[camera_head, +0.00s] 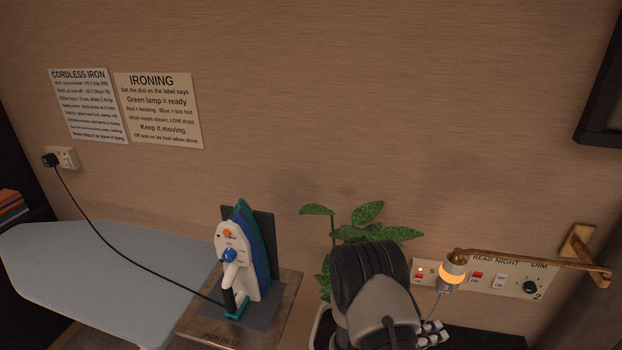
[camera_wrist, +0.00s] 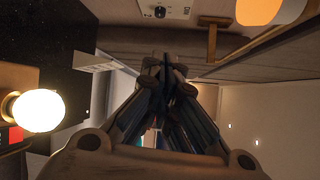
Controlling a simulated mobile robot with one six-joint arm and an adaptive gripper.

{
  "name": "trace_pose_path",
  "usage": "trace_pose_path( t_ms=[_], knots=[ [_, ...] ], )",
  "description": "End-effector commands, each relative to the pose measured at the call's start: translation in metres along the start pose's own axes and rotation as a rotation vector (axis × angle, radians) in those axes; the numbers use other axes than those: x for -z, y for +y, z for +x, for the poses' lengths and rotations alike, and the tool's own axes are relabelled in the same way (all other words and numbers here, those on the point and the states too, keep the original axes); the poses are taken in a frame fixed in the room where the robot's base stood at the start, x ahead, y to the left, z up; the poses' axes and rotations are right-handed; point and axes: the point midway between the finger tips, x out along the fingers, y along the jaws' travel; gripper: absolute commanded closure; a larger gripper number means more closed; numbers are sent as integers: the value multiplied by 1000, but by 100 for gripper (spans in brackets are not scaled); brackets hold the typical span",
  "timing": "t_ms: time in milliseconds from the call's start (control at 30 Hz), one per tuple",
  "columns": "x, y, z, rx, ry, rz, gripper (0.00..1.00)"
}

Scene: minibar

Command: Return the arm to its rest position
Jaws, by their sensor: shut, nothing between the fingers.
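My gripper (camera_wrist: 165,68) shows in the wrist view with its fingertips together and nothing held between them. The fingers point toward a wall area with a switch panel above. In the head view, a black and grey part of my arm (camera_head: 375,295) stands at the lower middle, in front of a potted plant. My fingertips cannot be made out in the head view.
An iron (camera_head: 240,265) stands upright on its rest, beside the blue ironing board (camera_head: 110,270). A leafy plant (camera_head: 365,213) is close behind my arm. A brass wall lamp (camera_head: 530,262) reaches over the switch panel (camera_head: 512,281).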

Motion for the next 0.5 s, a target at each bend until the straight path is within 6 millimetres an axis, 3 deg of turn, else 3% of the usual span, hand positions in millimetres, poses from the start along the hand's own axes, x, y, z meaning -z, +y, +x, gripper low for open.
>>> trace_pose_path(
  t_ms=[267,500],
  knots=[
    [18,-94,-6,4,252,438,100],
    [64,-178,-39,14,584,1022,100]
  ],
)
